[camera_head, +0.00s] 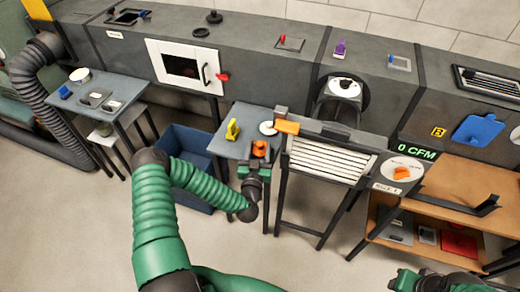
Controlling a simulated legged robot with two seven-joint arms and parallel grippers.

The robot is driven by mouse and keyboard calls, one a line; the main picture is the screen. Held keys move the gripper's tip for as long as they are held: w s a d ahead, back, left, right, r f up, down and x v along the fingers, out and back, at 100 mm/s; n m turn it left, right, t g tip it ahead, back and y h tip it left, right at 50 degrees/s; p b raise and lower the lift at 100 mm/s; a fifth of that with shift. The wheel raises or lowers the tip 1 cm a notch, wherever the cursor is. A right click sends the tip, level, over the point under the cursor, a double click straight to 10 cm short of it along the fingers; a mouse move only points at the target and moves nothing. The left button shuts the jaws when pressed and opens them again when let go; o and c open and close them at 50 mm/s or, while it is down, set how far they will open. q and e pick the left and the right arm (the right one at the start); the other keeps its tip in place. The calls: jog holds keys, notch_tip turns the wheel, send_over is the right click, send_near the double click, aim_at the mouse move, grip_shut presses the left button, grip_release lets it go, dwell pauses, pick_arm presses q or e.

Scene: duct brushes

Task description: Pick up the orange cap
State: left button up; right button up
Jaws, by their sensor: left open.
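A small orange cap (260,147) sits at the front edge of the small blue-grey table (238,118) in the middle. My left gripper (259,158) is at that edge, just in front of the cap, with its fingers open and reaching up around it. Whether the fingers touch the cap cannot be told. A flat orange block (287,127) lies just right of the table, by the louvred frame. Part of my right arm shows at the bottom right corner; its gripper cannot be made out.
A yellow clip-like part (232,129) and a white disc (268,128) share the table. A blue bin (187,148) stands left of it. The louvred panel (328,161) stands close on the right. An orange knob (401,173) is on the dial beside it. The floor in front is clear.

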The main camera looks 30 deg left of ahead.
aim_at(260, 144)
pick_arm(q)
jog(key=shift+x, duration=1)
grip_shut()
jog(key=shift+r, duration=0.25)
notch_tip(260, 144, up, 3)
jog(key=shift+r+p, duration=0.15)
jog(key=shift+p, duration=0.4)
jog(key=s+d+r+p, duration=0.5)
jog(key=s+d, duration=0.6)
jog(key=shift+s+p, duration=0.35)
